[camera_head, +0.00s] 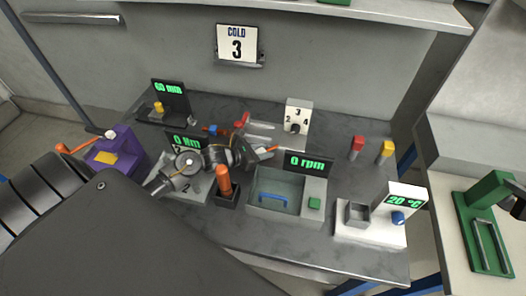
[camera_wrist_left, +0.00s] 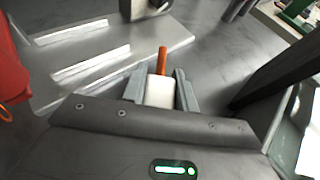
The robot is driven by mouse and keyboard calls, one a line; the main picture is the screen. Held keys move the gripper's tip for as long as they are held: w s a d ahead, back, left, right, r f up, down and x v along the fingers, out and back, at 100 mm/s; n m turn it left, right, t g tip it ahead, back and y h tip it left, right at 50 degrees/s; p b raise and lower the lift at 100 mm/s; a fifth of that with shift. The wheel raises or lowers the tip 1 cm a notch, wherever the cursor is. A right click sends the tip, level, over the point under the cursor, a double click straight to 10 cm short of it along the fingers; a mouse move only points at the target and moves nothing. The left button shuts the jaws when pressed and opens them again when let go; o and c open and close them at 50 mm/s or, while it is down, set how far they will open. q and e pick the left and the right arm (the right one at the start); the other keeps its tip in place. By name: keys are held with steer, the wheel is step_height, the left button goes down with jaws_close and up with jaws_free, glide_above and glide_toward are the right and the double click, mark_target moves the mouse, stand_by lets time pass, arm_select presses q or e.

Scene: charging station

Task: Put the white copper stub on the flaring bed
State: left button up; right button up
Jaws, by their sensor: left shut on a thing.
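My left gripper (camera_head: 258,153) is over the middle of the dark bench and shut on the white copper stub. In the left wrist view the gripper (camera_wrist_left: 160,90) has its fingers on both sides of the stub's white part (camera_wrist_left: 160,92). The stub's copper tube (camera_wrist_left: 162,60) points away from the wrist; in the head view its copper end (camera_head: 271,149) shows past the fingers. A pale slotted plate (camera_head: 262,127), apparently the flaring bed, lies just beyond the gripper. The plate (camera_wrist_left: 120,60) is ahead and left in the wrist view, apart from the stub.
A numbered dial box (camera_head: 298,116) stands at the plate's right. A red handle (camera_head: 241,120) is at its left. An orange-handled tool (camera_head: 223,180), a grey-green basin (camera_head: 276,190) and a 20 °C unit (camera_head: 372,222) are nearer.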

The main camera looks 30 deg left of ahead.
arm_select(q)
steer(key=shift+f, duration=0.5)
steer(key=shift+f, duration=0.2)
steer(key=o, duration=1)
steer(key=shift+r, duration=0.15)
